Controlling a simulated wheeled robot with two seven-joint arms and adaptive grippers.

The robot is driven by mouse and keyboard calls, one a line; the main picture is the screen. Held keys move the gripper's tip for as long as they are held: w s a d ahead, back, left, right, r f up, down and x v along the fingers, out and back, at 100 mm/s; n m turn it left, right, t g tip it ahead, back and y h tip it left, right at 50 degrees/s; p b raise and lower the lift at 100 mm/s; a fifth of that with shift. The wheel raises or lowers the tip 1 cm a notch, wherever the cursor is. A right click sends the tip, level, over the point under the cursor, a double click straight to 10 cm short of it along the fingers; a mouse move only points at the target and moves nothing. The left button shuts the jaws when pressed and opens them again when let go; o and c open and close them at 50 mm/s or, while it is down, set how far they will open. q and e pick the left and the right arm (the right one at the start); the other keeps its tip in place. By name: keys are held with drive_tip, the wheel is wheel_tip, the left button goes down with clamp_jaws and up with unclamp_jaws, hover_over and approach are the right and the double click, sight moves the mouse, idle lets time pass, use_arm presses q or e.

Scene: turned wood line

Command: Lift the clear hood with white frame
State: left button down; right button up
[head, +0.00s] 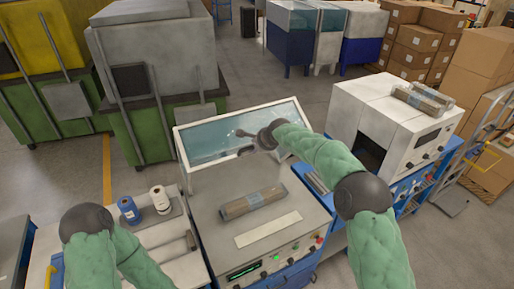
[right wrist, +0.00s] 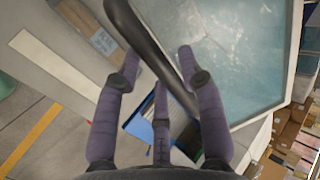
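The clear hood (head: 225,138) with its white frame stands tilted up at the back of the blue and white machine. Its pane also fills the upper right of the right wrist view (right wrist: 245,60). My right gripper (head: 248,140) is in front of the pane, by the hood's dark handle. In the right wrist view the dark handle bar (right wrist: 150,45) runs between the spread fingers of the gripper (right wrist: 158,62). The fingers look open around the bar; firm contact does not show. My left gripper is outside the view; only its arm shows at lower left.
A wrapped package (head: 252,202) lies on the machine's top, behind the front control panel. A white oven-like box (head: 385,120) stands to the right. Blue and white spools (head: 160,199) stand on the left bench. Green-based machines are behind at left.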

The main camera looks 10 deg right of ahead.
drive_tip(key=shift+s+f, duration=0.1)
drive_tip(key=v, duration=1.2)
drive_tip(key=s+a+f+n+g+b, duration=0.15)
drive_tip(key=s+f+b, duration=0.25)
drive_tip(key=f, duration=1)
drive_tip(key=s+f+n+g+b, duration=0.1)
drive_tip(key=s+f+n+b, duration=0.25)
drive_tip(key=f, duration=1.05)
drive_tip(key=s+f+n+g+b, duration=0.1)
drive_tip(key=s+f+b, duration=0.35)
drive_tip(key=f, duration=0.95)
drive_tip(key=s+f+n+g+b, duration=0.2)
drive_tip(key=s+f+b, duration=0.2)
drive_tip(key=s+f, duration=0.8)
drive_tip(key=s+f+n+g+y+b, duration=0.1)
drive_tip(key=s+f+b, duration=0.4)
drive_tip(key=s+f, duration=0.7)
drive_tip(key=s+a+n+g, duration=0.1)
drive_tip(key=s+n, duration=0.1)
drive_tip(key=s, duration=0.3)
drive_tip(key=shift+f+n, duration=0.3)
drive_tip(key=shift+f, duration=0.1)
drive_tip(key=shift+w, duration=0.1)
